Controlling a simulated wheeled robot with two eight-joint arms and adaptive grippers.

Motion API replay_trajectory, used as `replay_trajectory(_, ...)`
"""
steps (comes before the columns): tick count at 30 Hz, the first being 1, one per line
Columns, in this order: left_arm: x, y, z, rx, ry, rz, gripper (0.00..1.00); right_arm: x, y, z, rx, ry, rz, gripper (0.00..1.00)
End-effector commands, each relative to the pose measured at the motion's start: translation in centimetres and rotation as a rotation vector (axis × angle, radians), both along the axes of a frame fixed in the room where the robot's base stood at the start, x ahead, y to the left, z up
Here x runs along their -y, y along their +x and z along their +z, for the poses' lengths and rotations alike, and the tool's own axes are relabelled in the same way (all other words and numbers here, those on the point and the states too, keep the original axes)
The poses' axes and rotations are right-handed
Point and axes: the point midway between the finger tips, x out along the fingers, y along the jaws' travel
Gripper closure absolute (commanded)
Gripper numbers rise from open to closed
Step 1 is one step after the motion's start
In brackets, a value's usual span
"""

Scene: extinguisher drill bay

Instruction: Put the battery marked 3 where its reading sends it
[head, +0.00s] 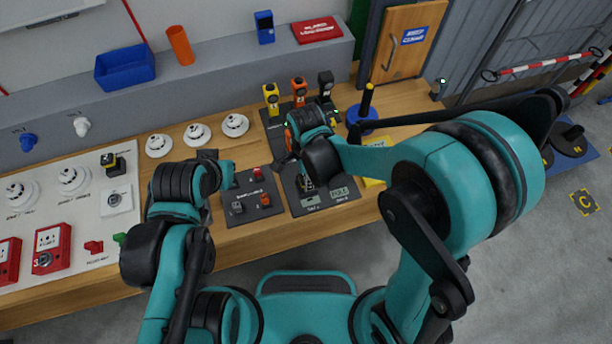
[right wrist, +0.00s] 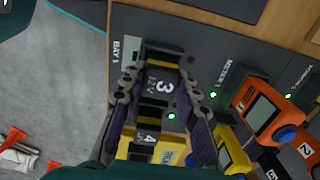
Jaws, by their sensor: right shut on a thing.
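The battery marked 3 (right wrist: 162,88) is dark, with a white numeral and a yellow stripe. It sits between the two fingers of my right gripper (right wrist: 160,95), which is shut on it. It is close to a dark panel labelled BAY 1 (right wrist: 125,45); I cannot tell whether it touches the panel. A battery marked 4 (right wrist: 148,137) is just below it in the wrist view. In the head view my right gripper (head: 287,163) is over the dark pads, and the battery is not clear there. My left gripper (head: 212,160) is near the bench; its fingers are unclear.
Yellow (head: 270,98), orange (head: 299,91) and black (head: 325,84) meters stand at the back of the bench. A dark pad with small blocks (head: 252,195) lies left of the pad with a display (head: 310,201). White detectors (head: 197,134) stand farther left.

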Motion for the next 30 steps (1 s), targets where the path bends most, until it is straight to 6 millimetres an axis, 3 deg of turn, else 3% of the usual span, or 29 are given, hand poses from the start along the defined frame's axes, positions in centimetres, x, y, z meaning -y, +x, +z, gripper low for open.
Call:
replay_trajectory(8, 0.00, 0.00, -0.19, 0.000, 0.000, 0.000, 1.00, 0.00, 0.00, -0.20, 0.000, 0.000, 0.000, 1.00)
replay_trajectory(9, 0.00, 0.00, -0.19, 0.000, 0.000, 0.000, 1.00, 0.00, 0.00, -0.20, 0.000, 0.000, 0.000, 0.67)
replay_trajectory(12, 0.00, 0.00, -0.19, 0.000, 0.000, 0.000, 1.00, 0.00, 0.00, -0.20, 0.000, 0.000, 0.000, 0.46)
replay_trajectory(18, 0.00, 0.00, -0.19, 0.000, 0.000, 0.000, 1.00, 0.00, 0.00, -0.20, 0.000, 0.000, 0.000, 0.46)
replay_trajectory(20, 0.00, 0.00, -0.19, 0.000, 0.000, 0.000, 1.00, 0.00, 0.00, -0.21, 0.000, 0.000, 0.000, 0.32)
replay_trajectory(30, 0.00, 0.00, -0.14, 0.000, 0.000, 0.000, 1.00, 0.00, 0.00, -0.14, 0.000, 0.000, 0.000, 0.32)
